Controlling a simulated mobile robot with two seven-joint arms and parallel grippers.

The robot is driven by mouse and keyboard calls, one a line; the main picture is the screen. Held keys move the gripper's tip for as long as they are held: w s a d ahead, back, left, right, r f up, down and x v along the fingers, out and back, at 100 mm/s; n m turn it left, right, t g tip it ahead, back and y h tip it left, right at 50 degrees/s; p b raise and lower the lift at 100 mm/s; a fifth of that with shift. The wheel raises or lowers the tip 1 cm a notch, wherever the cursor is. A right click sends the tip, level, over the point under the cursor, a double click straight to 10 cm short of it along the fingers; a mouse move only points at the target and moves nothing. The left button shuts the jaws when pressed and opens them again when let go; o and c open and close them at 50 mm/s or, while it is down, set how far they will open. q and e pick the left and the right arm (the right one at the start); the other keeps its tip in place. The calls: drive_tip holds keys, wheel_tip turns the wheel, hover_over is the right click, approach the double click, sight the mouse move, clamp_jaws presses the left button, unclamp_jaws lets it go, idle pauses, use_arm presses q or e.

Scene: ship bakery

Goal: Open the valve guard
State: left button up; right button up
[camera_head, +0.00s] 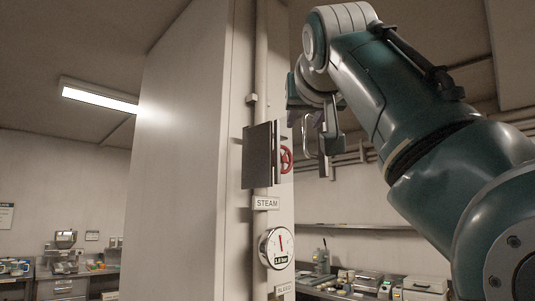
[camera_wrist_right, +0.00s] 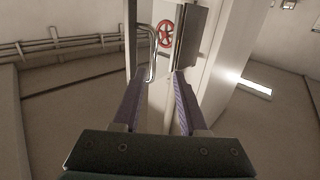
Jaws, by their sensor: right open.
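The valve guard's dark flat panel (camera_head: 260,157) stands out beside the pale column above the STEAM label. It also shows in the wrist view (camera_wrist_right: 191,38). The red valve wheel (camera_head: 286,158) shows partly behind it, and in the wrist view (camera_wrist_right: 166,34). A bent metal handle (camera_wrist_right: 152,50) stands by a narrow grey plate (camera_wrist_right: 130,32); the handle also shows in the head view (camera_head: 307,136). My right gripper (camera_wrist_right: 159,73) is open, its purple fingers either side of the handle's near end. I cannot tell whether they touch it. My left gripper is out of view.
A pressure gauge (camera_head: 276,248) and a BLEED label (camera_head: 284,289) sit below the guard. A vertical pipe (camera_head: 261,60) runs up the column (camera_head: 180,150). Counters with equipment (camera_head: 365,283) stand at the back right, and more at the far left.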

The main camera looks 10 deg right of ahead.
use_arm(q)
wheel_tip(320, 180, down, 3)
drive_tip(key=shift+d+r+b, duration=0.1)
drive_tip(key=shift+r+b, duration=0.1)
drive_tip(key=shift+b, duration=0.6)
use_arm(e)
drive_tip(key=s, duration=0.3)
drive_tip(key=shift+s+a, duration=0.2)
drive_tip(key=shift+s, duration=0.1)
